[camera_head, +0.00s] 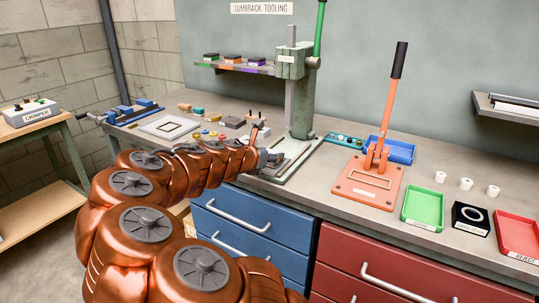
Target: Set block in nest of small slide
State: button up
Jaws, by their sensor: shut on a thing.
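My gripper (270,156) is at the end of my copper-coloured arm, low over the bench at the front left of the green press. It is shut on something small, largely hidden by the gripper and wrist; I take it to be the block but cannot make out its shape. A pale, low plate (291,152) lies on the press base just right of my gripper; this looks like the small slide. Its nest is too small and too covered to make out. I cannot tell whether the held thing touches the plate.
The green press (299,95) with its tall lever stands close behind my gripper. Small blocks and coloured round pieces lie left of it. An orange lever press (368,190), a blue tray (397,150), a green tray (422,207) and a red tray (518,236) stand to the right.

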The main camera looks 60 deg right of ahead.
jog(key=shift+p, duration=0.4)
dwell(0.4)
jog(key=o, duration=1.4)
jog(key=v, duration=1.2)
jog(key=shift+w, duration=0.1)
